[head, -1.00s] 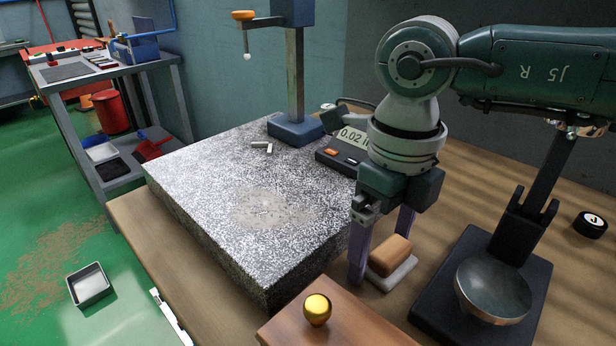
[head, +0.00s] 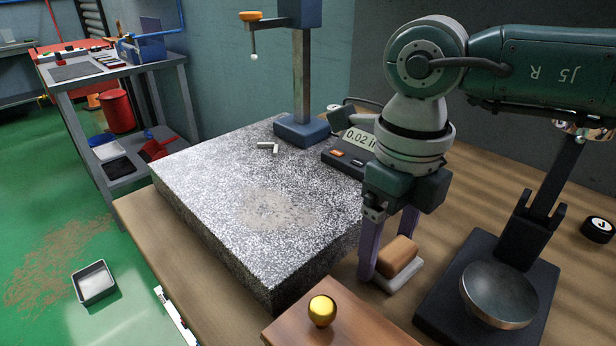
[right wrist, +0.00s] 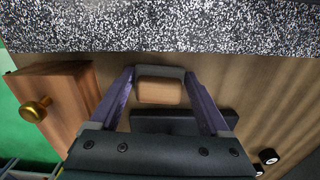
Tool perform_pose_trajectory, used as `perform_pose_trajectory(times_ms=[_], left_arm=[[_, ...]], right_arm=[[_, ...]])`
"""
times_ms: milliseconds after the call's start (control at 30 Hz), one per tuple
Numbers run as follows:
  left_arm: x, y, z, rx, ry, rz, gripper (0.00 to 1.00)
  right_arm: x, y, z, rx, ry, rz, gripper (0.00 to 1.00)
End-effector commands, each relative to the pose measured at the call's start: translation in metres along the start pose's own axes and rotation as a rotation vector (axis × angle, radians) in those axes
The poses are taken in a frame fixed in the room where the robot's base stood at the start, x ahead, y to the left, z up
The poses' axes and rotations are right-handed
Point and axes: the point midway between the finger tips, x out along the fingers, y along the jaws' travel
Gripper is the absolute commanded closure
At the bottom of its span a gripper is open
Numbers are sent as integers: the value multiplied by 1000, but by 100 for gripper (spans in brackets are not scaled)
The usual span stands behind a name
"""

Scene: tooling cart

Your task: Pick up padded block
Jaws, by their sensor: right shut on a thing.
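The padded block is a tan wooden block (head: 399,254) with a pale grey pad along its underside. It is at the bench, just right of the granite plate's near right side. My right gripper (head: 385,262) points down, with its purple fingers on either side of the block, and is shut on it. In the right wrist view the block (right wrist: 160,91) sits between the fingertips (right wrist: 159,73), with the grey pad spanning between them. The far finger's tip is hidden behind the block in the head view. I cannot tell whether the pad touches the bench. My left gripper is not in view.
The speckled granite plate (head: 215,195) is close on the left. A wooden box with a brass knob (head: 322,310) stands in front. A digital readout (head: 352,150) and gauge post (head: 303,85) stand behind.

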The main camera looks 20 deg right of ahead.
Motion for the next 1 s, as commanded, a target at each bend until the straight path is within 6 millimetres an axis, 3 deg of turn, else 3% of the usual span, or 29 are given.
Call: perform_pose_trajectory(times_ms=[267,700,833,1000], left_arm=[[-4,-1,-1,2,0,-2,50],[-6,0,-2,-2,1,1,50],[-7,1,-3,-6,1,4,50],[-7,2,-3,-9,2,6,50]], right_arm=[[-35,0,1,-2,-6,-1,76],[-160,0,1,0,-7,-1,76],[-183,0,1,0,-5,-1,76],[-197,0,0,1,-2,-1,76]])
